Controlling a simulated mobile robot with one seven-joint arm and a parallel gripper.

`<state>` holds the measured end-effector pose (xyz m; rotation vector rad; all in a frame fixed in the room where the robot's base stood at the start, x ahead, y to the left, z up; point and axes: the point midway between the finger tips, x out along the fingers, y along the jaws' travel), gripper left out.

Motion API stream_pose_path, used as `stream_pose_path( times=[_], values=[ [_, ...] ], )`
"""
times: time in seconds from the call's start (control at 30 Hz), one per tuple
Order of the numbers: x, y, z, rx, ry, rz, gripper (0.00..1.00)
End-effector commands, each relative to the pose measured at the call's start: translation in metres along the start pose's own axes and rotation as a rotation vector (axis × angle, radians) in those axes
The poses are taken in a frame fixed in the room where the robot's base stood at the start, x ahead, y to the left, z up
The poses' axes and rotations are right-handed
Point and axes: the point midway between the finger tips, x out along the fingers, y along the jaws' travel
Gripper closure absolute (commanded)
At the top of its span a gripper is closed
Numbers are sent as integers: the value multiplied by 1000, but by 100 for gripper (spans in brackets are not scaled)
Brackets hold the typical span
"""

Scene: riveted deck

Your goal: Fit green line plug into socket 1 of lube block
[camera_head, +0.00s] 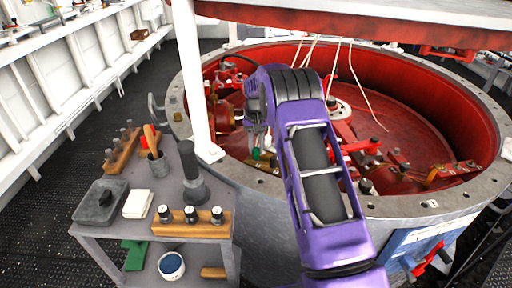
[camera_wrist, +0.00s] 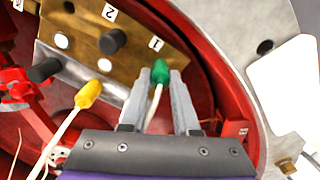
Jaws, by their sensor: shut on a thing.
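In the wrist view, the green line plug (camera_wrist: 160,72) is held between the two fingertips of my gripper (camera_wrist: 158,80). Its pale line runs back between the fingers. The brass lube block (camera_wrist: 140,58) lies behind it, with number labels 1 (camera_wrist: 156,43) and 2 (camera_wrist: 110,12). The plug's tip is just below label 1 and overlaps the block. Socket 1 itself is not visible, and I cannot tell whether the plug touches or enters it. In the head view, a bit of green (camera_head: 256,154) shows beside my arm, and my fingers are mostly hidden.
A yellow plug (camera_wrist: 88,94) on a pale line is left of my fingers, near the block's edge. Black knobs (camera_wrist: 112,41) stand on the block. The red-lined round housing (camera_head: 440,120) surrounds it. A grey workbench (camera_head: 215,256) with tools stands at left.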

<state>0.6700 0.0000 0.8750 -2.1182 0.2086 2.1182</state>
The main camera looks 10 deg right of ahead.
Motion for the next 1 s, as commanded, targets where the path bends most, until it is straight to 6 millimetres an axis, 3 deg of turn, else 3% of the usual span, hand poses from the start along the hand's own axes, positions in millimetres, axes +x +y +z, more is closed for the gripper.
stream_pose_path(
  times=[0.47,0.5,0.7,1.0],
  values=[
    [5,0,0,0,0,0,100],
    [5,0,0,0,0,0,69],
    [5,0,0,0,0,0,36],
    [3,0,0,0,0,0,36]
  ],
)
